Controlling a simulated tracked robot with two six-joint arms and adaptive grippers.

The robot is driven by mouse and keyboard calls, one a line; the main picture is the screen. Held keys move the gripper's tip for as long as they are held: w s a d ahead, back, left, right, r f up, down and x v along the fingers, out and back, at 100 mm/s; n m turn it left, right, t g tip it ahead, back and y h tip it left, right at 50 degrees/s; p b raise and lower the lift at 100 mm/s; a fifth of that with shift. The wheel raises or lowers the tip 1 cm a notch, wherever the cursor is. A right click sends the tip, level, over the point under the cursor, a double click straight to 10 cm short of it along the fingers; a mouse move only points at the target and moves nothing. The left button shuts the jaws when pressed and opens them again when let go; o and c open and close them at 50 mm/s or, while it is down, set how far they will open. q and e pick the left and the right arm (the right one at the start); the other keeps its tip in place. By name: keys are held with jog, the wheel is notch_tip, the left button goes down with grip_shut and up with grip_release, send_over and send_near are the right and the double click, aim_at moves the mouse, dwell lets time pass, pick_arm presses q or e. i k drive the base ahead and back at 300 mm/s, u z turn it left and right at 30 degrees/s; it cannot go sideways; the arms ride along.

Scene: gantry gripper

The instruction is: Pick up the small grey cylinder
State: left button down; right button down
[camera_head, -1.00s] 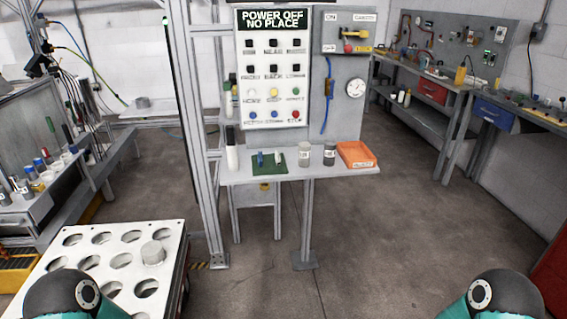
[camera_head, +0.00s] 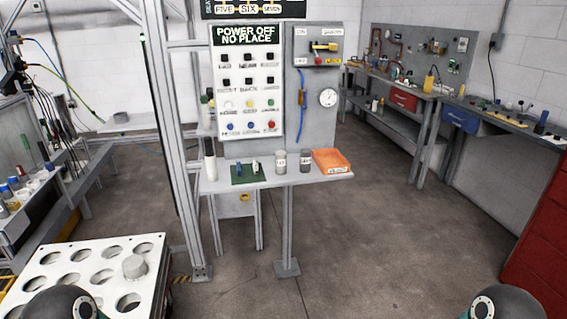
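A small grey cylinder (camera_head: 134,267) stands upright on the white plate with round holes (camera_head: 40,262), at the lower left. It is at the plate's right side; whether it sits in a hole or on the surface I cannot tell. Another short grey cylindrical piece (camera_head: 121,117) lies far back on a pale table at the left. Neither gripper is in view. Only rounded dark parts of my arms show at the bottom left and bottom right corners, apart from the cylinder.
A control panel (camera_head: 247,85) reads "POWER OFF NO PLACE". Its shelf (camera_head: 215,186) holds an orange tray (camera_head: 331,160), two jars and a green mat (camera_head: 246,181). A metal gantry post (camera_head: 172,130) stands beside the plate. Open floor (camera_head: 390,240) lies at the right.

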aim_at(305, 154)
jog(key=i, duration=0.85)
jog(key=u, duration=0.2)
jog(key=k, duration=0.95)
jog(key=z, duration=0.2)
jog(key=i, duration=0.95)
jog(key=u, duration=0.05)
